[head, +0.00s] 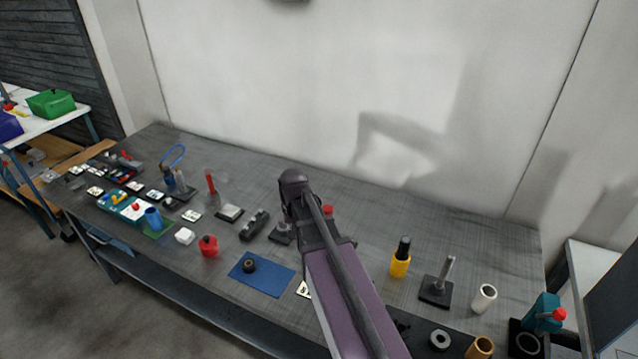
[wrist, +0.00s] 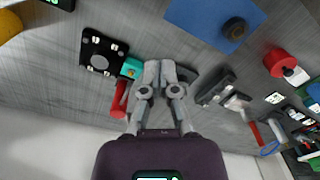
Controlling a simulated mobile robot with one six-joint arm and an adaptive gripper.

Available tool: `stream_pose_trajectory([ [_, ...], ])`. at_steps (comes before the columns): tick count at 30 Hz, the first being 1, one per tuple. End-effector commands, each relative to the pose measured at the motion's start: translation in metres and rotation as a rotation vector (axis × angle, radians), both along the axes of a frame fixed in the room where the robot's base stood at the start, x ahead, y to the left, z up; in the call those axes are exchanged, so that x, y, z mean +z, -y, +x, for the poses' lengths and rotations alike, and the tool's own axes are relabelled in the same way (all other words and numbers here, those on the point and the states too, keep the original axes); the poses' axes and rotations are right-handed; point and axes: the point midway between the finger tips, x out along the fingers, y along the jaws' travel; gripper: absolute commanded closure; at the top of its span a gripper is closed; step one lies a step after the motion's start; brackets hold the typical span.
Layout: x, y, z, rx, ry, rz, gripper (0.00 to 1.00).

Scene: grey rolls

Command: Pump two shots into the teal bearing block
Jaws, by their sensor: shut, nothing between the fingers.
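My gripper (wrist: 167,70) is shut and empty in the wrist view, its two fingertips together above the bench. A small teal block (wrist: 131,68) lies just left of the fingertips, partly hidden by them; contact cannot be told. A red handle-like part (wrist: 118,100) shows beside it. In the head view my arm covers this area and hides the fingertips; only a red top (head: 327,210) shows behind the arm. A larger teal body (head: 543,312) with a red knob stands at the bench's right end. I cannot tell which teal thing is the bearing block.
A black plate with a round centre (wrist: 98,62) lies left of the gripper. A dark ribbed block (head: 255,225), a blue mat (head: 272,284) with a black ring, and a red container (head: 208,246) lie left of the arm. A yellow-based bottle (head: 400,264) and a post on a black base (head: 436,291) stand right.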

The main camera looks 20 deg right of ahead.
Motion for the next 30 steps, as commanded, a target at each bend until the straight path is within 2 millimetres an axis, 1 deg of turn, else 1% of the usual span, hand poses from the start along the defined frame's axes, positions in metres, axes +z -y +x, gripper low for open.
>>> stream_pose_trajectory([
  [1,0.015,0.013,0.024,-0.049,-0.001,0.003,1.00],
  [3,0.025,0.029,0.044,-0.121,-0.002,0.006,1.00],
  [8,0.048,0.067,0.088,-0.284,-0.006,0.016,1.00],
  [12,0.068,0.105,0.124,-0.426,-0.011,0.026,1.00],
  [15,0.080,0.131,0.146,-0.519,-0.014,0.031,1.00],
  [18,0.090,0.154,0.163,-0.598,-0.017,0.036,1.00],
  [22,0.098,0.175,0.178,-0.671,-0.019,0.040,1.00],
  [26,0.101,0.187,0.184,-0.711,-0.021,0.043,1.00],
  [30,0.101,0.190,0.185,-0.723,-0.021,0.044,1.00],
])
